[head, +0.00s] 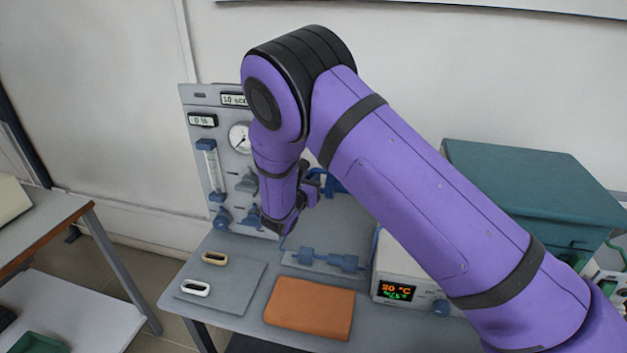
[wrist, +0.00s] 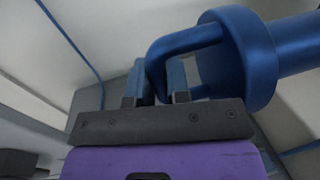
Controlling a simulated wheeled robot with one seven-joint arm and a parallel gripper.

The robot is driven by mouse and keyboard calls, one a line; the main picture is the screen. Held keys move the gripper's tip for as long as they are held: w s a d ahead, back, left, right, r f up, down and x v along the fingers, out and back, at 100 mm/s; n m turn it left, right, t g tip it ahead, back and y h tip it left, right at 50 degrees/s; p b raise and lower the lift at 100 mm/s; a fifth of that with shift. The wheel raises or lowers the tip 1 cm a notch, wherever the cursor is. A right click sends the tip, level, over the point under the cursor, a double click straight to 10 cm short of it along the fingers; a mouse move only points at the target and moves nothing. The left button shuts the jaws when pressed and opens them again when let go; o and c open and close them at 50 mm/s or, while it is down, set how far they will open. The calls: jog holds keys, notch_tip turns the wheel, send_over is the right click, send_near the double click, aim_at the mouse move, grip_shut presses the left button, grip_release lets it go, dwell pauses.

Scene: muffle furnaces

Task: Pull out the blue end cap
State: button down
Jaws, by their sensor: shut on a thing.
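The blue end cap (wrist: 250,55) fills the upper right of the wrist view. It is a thick round disc with a loop handle (wrist: 190,38) on its left side and a blue cylinder behind it at the right edge. My gripper (wrist: 158,72) is shut on the handle, with one finger on each side of its outer bar. In the head view my gripper (head: 312,188) is small and mostly hidden by my arm. A piece of blue (head: 335,184) shows just to its right, partly covered by the arm.
A display box (head: 398,268) and a teal furnace (head: 530,180) stand right.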

jog(key=c, duration=1.1)
grip_release()
jog(key=shift+s, duration=0.1)
jog(key=v, duration=1)
jog(key=shift+s+a, duration=0.15)
jog(key=shift+s, duration=0.15)
